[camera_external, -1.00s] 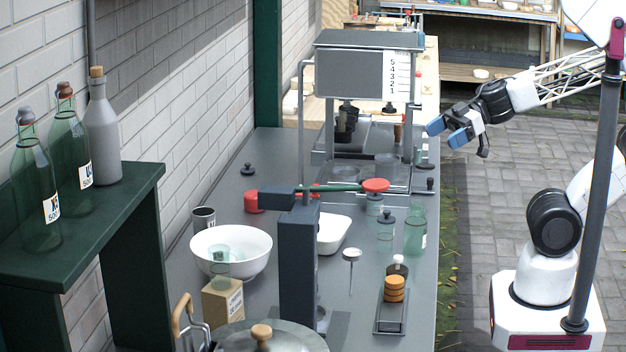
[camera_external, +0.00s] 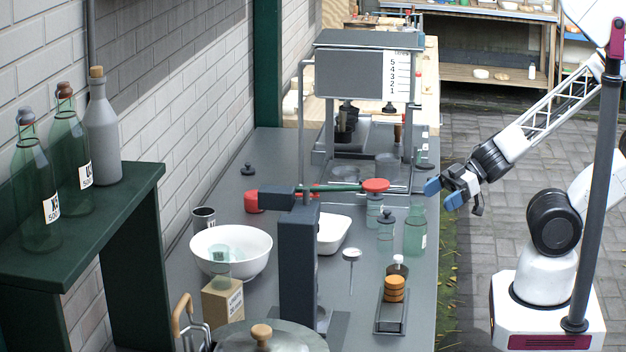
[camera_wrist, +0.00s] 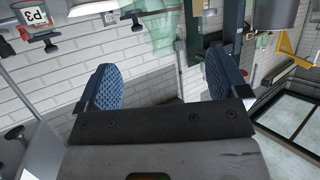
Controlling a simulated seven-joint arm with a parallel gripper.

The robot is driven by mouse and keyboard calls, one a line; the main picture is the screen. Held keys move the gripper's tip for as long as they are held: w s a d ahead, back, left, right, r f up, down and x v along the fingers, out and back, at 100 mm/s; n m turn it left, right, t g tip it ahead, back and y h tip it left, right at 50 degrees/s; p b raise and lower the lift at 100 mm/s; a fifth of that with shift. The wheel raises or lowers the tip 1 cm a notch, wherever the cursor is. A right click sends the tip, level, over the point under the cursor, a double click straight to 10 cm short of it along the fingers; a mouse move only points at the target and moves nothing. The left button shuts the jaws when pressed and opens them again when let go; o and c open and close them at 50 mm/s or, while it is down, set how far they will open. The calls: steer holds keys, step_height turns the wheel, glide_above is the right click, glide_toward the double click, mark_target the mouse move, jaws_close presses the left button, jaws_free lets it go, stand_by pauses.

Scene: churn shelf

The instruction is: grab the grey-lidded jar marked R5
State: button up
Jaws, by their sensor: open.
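My gripper (camera_external: 443,193) is open and empty, just off the right edge of the grey counter. Its two blue pads also stand apart in the wrist view (camera_wrist: 163,85). A small clear jar with a dark grey lid (camera_external: 386,232) stands on the counter to the left of my gripper, and a similar jar (camera_external: 374,212) stands just behind it. I cannot read a mark R5 on either. In the wrist view, a labelled container (camera_wrist: 33,15) is at the top left edge; its mark looks like P3.
A green glass bottle (camera_external: 415,232) stands near the counter's right edge, between the jars and my gripper. A red-ended green bar (camera_external: 375,186) extends above the jars. A white bowl (camera_external: 231,243) and a stack of orange discs (camera_external: 394,288) stand on the counter (camera_external: 360,315).

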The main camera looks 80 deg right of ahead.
glide_toward(416, 229)
steer(key=shift+w+d+f, duration=0.95)
steer(key=shift+d+f, duration=0.2)
steer(key=shift+f, duration=0.05)
steer(key=shift+w, duration=0.1)
steer(key=shift+x, duration=1.25)
steer(key=shift+a, duration=0.1)
steer(key=shift+x, duration=2.55)
steer(key=shift+a, duration=0.1)
